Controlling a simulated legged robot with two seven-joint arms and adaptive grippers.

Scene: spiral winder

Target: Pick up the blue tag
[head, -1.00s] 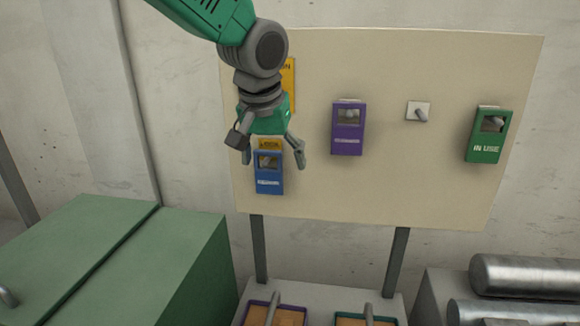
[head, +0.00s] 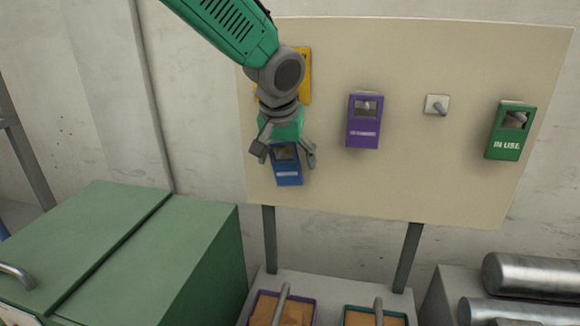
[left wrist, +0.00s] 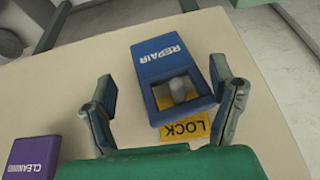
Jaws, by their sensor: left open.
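The blue tag (head: 287,172) hangs at the lower left of the beige board. In the left wrist view the blue tag (left wrist: 172,68) reads REPAIR and has a window with a grey peg showing in it. A yellow LOCK label (left wrist: 186,130) sits against its window end. My left gripper (head: 285,158) is open in front of the tag and hides its upper part. In the left wrist view the open fingers (left wrist: 168,95) stand on either side of the tag, with a gap visible at the left finger. My right gripper is not in view.
The beige board (head: 400,190) also carries a purple tag (head: 364,125), a bare peg on a white plate (head: 437,105) and a green IN USE tag (head: 511,132). A yellow sign (head: 304,75) is partly behind my arm. A green cabinet (head: 130,245) stands lower left.

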